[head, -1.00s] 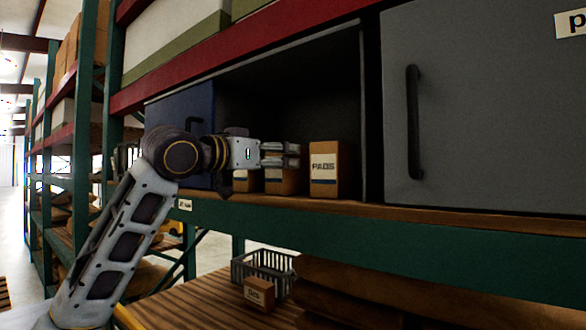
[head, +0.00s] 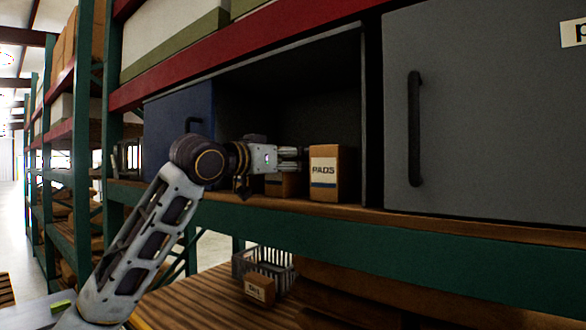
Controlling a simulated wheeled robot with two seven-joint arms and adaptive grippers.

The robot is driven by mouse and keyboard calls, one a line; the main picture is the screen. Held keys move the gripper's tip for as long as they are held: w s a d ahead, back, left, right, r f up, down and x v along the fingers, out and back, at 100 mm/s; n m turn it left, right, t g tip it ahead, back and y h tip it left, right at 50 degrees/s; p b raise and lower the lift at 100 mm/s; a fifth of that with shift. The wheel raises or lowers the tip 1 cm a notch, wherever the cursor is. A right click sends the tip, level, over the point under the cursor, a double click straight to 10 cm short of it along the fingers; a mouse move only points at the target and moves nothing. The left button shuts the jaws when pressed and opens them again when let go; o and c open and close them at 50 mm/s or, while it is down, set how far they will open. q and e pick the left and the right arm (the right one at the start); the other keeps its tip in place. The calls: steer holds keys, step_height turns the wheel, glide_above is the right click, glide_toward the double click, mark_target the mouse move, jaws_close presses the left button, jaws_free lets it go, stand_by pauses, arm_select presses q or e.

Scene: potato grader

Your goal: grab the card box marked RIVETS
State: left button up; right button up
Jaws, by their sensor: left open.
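No box marking that I can read says RIVETS. In the open cupboard a card box (head: 279,186) stands left of the box marked PADS (head: 325,172). My left gripper hides its upper part, and its label cannot be read. My left gripper (head: 292,158) is open and points right, in front of the cupboard opening, with its fingertips close to the left side of the PADS box in the picture. I cannot tell whether it touches any box. My right gripper is out of view.
A blue door (head: 180,112) is at the cupboard's left and a closed grey door (head: 480,110) with a black handle at its right. Below the green beam (head: 400,240), a grey basket (head: 262,262) and a small card box (head: 259,289) sit on the slatted lower shelf.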

arm_select(q)
steer(key=shift+w+d, duration=0.25)
stand_by(0.3)
steer(key=c, duration=1)
